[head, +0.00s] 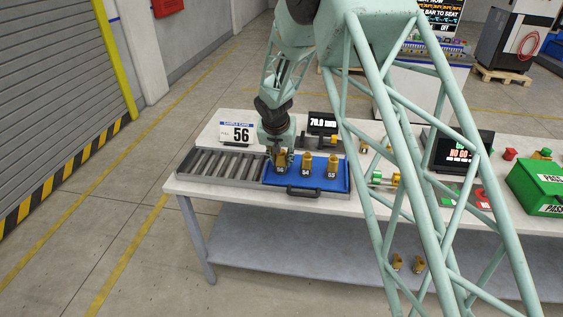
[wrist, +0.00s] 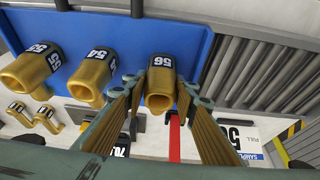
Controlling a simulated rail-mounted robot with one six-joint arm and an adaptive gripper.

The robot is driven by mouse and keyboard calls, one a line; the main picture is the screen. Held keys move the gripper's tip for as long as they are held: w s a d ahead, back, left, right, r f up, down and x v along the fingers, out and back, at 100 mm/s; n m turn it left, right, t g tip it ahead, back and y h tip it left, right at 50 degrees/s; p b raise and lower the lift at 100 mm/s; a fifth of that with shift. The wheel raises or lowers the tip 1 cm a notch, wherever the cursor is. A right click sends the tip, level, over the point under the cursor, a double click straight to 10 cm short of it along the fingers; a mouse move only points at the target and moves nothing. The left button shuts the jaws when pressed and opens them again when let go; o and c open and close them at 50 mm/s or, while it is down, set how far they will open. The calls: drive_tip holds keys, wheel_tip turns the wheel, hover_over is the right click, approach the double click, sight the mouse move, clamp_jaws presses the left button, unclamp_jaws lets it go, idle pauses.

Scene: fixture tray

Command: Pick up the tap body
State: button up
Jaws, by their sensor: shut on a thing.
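The brass tap body (wrist: 161,88) with a dark label reading 56 is between my gripper's fingers in the wrist view, its open end facing the camera. In the head view it is at the left end of a row in the blue tray (head: 343,180). My gripper (head: 281,156) is above the tray, pointing down, and shut on this tap body; its fingers (wrist: 161,95) are on both sides of it. I cannot tell whether it is clear of the tray floor.
A sample card (head: 238,133) showing 56 stands behind a roller rack (head: 215,166) left of the tray. A small display (head: 322,123) is behind the tray. A dark screen (head: 460,152) and green PASS box (head: 540,185) are to the right. Two brass parts (head: 408,263) show low down.

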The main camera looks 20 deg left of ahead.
drive_tip(key=shift+r, duration=0.15)
drive_tip(key=shift+w+r, duration=0.1)
drive_tip(key=shift+r, duration=1.55)
drive_tip(key=s+d+r+b, duration=0.1)
drive_tip(key=s+d+b, duration=0.2)
drive_tip(key=s+d, duration=0.6)
drive_tip(key=d, duration=0.3)
drive_tip(key=shift+s+d+r, duration=0.25)
drive_tip(key=shift+s+d, duration=0.05)
drive_tip(key=shift+s, duration=0.1)
drive_tip(key=shift+d, duration=0.1)
